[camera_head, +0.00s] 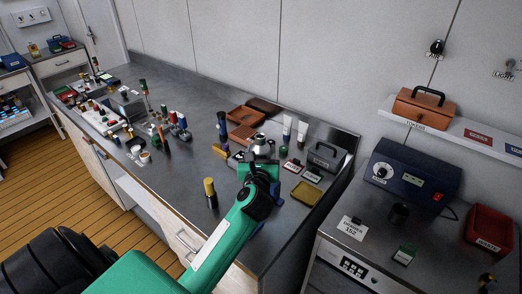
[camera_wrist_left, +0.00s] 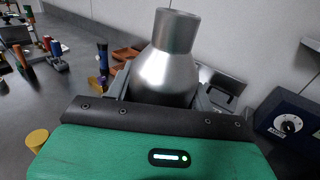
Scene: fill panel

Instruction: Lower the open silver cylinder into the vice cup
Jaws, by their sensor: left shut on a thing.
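The silver cylinder (camera_wrist_left: 167,70) has a wide body and a narrower neck pointing up. It fills the space between the fingers of my left gripper (camera_wrist_left: 163,92), which is shut on it. In the head view the cylinder (camera_head: 260,143) shows just beyond my left gripper (camera_head: 259,170), over the grey bench. Its lower part is hidden by the gripper, so I cannot tell whether it touches the bench. My right gripper is not in view.
A yellow-capped dark bottle (camera_head: 210,192) stands left of my arm. Brown trays (camera_head: 244,117), white tubes (camera_head: 302,131), a grey handled box (camera_head: 325,157) and a yellow tray (camera_head: 305,193) surround the gripper. A blue device (camera_head: 412,177) is on the right cabinet. The bench front is mostly clear.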

